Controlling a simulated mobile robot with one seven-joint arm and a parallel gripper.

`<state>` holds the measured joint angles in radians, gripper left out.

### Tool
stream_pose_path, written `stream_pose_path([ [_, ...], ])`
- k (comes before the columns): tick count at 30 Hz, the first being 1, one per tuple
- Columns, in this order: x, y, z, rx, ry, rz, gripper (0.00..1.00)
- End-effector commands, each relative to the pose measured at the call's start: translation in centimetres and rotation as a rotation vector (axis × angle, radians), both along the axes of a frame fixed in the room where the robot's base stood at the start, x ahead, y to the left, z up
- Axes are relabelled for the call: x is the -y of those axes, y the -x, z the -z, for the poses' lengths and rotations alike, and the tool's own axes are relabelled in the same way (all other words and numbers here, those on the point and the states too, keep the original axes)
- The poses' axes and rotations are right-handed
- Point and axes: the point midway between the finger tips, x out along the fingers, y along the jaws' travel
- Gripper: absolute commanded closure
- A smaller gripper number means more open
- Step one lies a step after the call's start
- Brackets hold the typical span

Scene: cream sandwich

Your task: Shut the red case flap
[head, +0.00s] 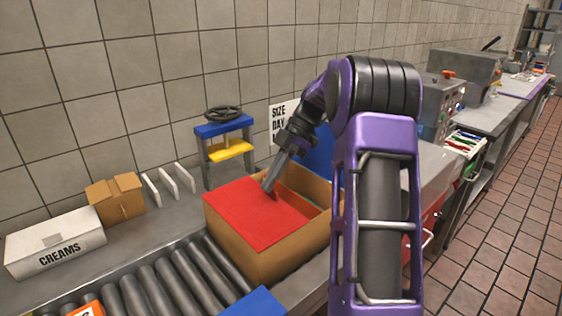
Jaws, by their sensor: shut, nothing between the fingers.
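The case (270,254) is a brown cardboard box standing by the roller conveyor. Its red flap (250,212) lies nearly flat across the left part of the top. The right part of the top is open, and a red-orange inside face (299,203) shows there. My gripper (267,190) is shut and empty, with its tip pointing down at the right edge of the red flap. I cannot tell whether the tip touches the flap. A blue panel (321,152) stands upright behind the case, partly hidden by my arm.
The roller conveyor (158,287) runs along the front left. A white box marked CREAMS (55,248), a small brown carton (115,199) and a blue and yellow press stand (228,150) are at the back left. A blue piece (254,303) is at the bottom. My arm fills the right of the case.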

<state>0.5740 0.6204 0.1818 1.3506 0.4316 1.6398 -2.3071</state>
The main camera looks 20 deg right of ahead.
Motion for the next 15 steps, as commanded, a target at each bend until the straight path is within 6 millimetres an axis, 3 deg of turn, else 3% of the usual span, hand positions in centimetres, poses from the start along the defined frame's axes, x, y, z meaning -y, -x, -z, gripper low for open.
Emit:
stream_pose_path([
  [9,4.2,-1.2,-5.1,0.003,0.001,0.002,1.0],
  [15,5.9,-1.6,-7.1,0.001,0.0,0.001,1.0],
])
